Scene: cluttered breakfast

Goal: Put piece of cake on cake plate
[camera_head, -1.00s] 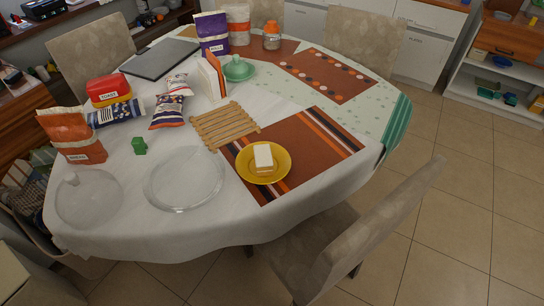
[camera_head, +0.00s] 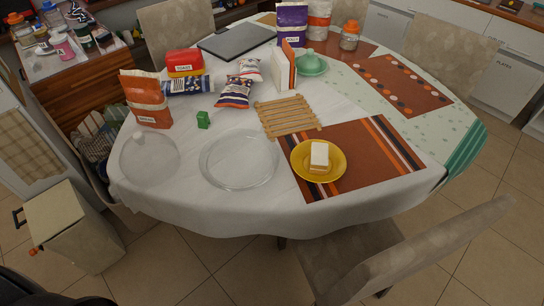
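The piece of cake (camera_head: 319,156), pale with a white top and a tan base, rests on a yellow plate (camera_head: 336,172). That plate lies on the brown striped placemat at the front right of the table. A wide, clear, empty plate (camera_head: 213,177) lies on the white cloth to its left, and it may be the cake plate. A clear dome-shaped lid with a knob (camera_head: 140,137) sits further left. Neither of my grippers is in view.
A chair (camera_head: 415,255) stands at the front right. A white bin (camera_head: 69,228) stands at left.

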